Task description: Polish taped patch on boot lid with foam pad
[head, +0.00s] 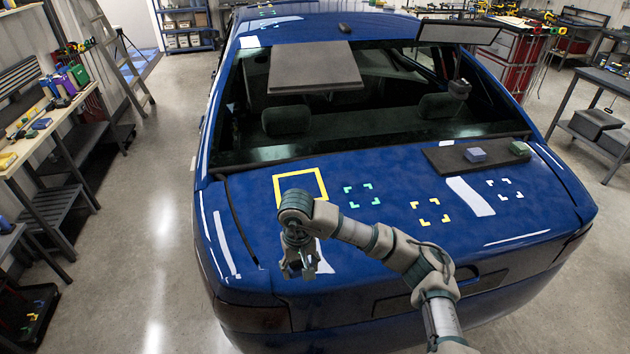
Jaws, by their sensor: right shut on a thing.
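The blue boot lid (390,170) fills the middle of the head view. A yellow tape square (300,174) marks a patch on its left part, and my right arm covers the lower edge of that square. My right gripper (298,266) points down over the lid's rear left part, just in front of the tape square. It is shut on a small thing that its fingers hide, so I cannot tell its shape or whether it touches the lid. A blue-grey block (475,155) and a green block (520,148) rest on a dark mat (445,160). My left gripper is not in view.
Green (362,195), yellow (430,211) and white (504,189) corner marks lie on the lid, with a white strip (470,196) between the last two. A grey board (314,68) lies over the rear window. A workbench (40,135) stands left.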

